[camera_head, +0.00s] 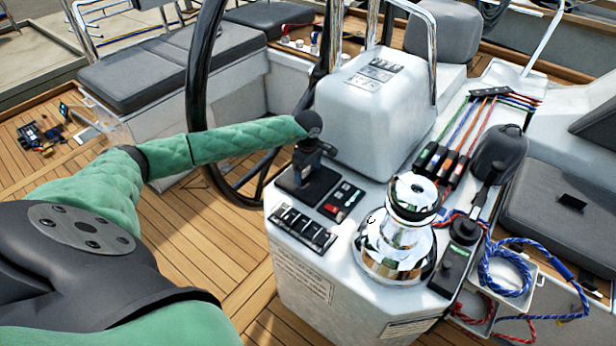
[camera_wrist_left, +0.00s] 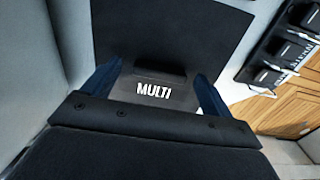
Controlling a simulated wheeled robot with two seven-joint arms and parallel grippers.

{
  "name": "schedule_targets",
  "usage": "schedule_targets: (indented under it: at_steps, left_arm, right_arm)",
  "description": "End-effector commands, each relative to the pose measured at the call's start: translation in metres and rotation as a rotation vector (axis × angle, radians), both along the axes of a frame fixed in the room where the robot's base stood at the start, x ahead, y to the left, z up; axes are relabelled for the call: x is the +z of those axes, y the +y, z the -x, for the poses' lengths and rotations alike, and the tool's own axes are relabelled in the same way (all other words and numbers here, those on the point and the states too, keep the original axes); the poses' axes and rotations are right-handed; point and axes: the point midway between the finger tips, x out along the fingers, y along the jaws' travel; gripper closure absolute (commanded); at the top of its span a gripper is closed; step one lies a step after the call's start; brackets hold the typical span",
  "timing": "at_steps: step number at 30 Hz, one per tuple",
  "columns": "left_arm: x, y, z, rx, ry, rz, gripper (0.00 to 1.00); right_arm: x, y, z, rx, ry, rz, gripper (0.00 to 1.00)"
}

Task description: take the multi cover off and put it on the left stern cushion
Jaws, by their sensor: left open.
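The multi cover (camera_head: 318,190) is a dark, flat cover on the white console, below my left gripper (camera_head: 305,172). In the left wrist view, the cover (camera_wrist_left: 160,30) has a raised tab and the white word MULTI shows in front of it. The blue fingers of my left gripper (camera_wrist_left: 157,88) are open, one on each side of the tab and label; I cannot tell whether they touch. Dark grey cushions (camera_head: 130,72) lie on the left bench; which one is the left stern cushion is not marked. My right gripper is not in view.
A black steering wheel (camera_head: 196,95) stands between console and left bench, behind my left arm. A chrome winch (camera_head: 397,245), a switch panel (camera_head: 302,228) and a white pod (camera_head: 372,110) crowd the console. A small black piece (camera_head: 572,202) lies on the right cushion (camera_head: 545,225).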

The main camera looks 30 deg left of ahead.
Motion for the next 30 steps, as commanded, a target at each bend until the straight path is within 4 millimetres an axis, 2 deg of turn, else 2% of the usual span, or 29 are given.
schedule_targets:
  at_steps: [10,15,17,18,30]
  left_arm:
    - [-0.0033,0.0000,-0.0002,0.000,-0.001,0.000,0.17]
    - [-0.0033,-0.0001,-0.0001,0.000,-0.001,0.000,0.50]
    - [-0.0032,0.0000,-0.0001,0.000,-0.001,0.000,0.62]
    - [-0.0032,0.0000,-0.0002,0.000,-0.001,0.000,0.64]
    - [0.0020,0.0002,-0.0005,0.000,-0.001,0.000,0.64]
  right_arm:
    - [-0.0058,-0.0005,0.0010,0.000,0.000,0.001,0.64]
    - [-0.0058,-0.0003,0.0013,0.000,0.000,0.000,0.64]
    - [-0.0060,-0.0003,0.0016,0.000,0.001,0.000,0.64]
    - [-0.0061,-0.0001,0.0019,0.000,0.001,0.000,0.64]
    - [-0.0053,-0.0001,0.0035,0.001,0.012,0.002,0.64]
